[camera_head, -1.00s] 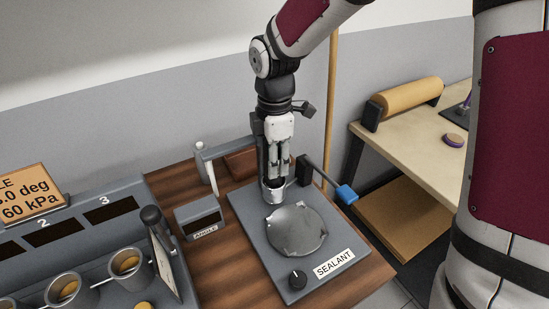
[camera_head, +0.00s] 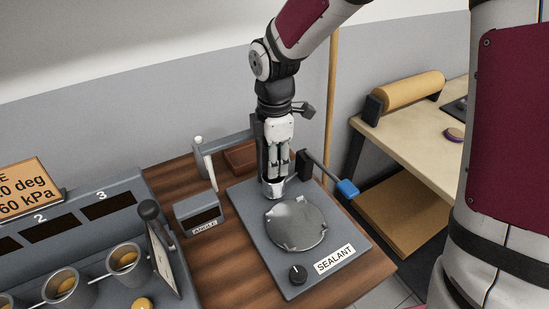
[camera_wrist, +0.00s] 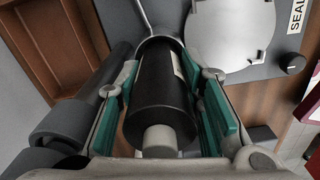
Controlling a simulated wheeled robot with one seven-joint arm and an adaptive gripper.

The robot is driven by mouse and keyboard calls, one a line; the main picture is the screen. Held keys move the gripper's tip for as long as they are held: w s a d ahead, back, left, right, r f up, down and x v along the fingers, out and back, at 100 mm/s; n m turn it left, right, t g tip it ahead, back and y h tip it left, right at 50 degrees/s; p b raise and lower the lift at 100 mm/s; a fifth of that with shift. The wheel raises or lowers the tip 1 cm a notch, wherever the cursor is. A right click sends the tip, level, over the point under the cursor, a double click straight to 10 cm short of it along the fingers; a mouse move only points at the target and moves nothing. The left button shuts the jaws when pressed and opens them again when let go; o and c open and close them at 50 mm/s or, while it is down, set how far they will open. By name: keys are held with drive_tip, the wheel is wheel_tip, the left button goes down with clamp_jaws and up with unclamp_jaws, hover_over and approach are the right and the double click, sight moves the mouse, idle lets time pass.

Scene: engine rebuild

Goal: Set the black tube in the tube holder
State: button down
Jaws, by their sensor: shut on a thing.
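The black tube (camera_wrist: 158,95), with a light grey end towards the camera, lies between the green finger pads in the wrist view. My gripper (camera_head: 276,172) is shut on it; it also shows in the wrist view (camera_wrist: 160,72). The tube holder (camera_head: 273,188) is a grey metal cup at the back edge of the sealant plate. The fingers point down just above this cup. In the wrist view the holder's rim (camera_wrist: 157,40) shows around the tube's far end. How deep the tube sits is hidden. In the head view the fingers mostly hide the tube.
The sealant plate (camera_head: 327,278) carries a round metal disc (camera_head: 296,224) and a knob (camera_head: 298,274). A blue-ended lever (camera_head: 346,189) stands to the right, an angle gauge box (camera_head: 197,212) to the left. A brown wooden tray (camera_wrist: 45,45) lies left of the gripper in the wrist view.

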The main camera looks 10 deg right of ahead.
drive_tip(key=shift+s+f, duration=0.2)
drive_tip(key=shift+f, duration=0.1)
drive_tip(key=c, duration=1)
unclamp_jaws()
drive_tip(key=shift+c, duration=0.2)
drive_tip(key=shift+w+a+r+p, duration=0.1)
drive_tip(key=shift+r+p, duration=0.95)
drive_tip(key=shift+r, duration=0.95)
drive_tip(key=shift+w+a+r+p, duration=0.1)
drive_tip(key=shift+r+p, duration=0.9)
drive_tip(key=shift+r, duration=1)
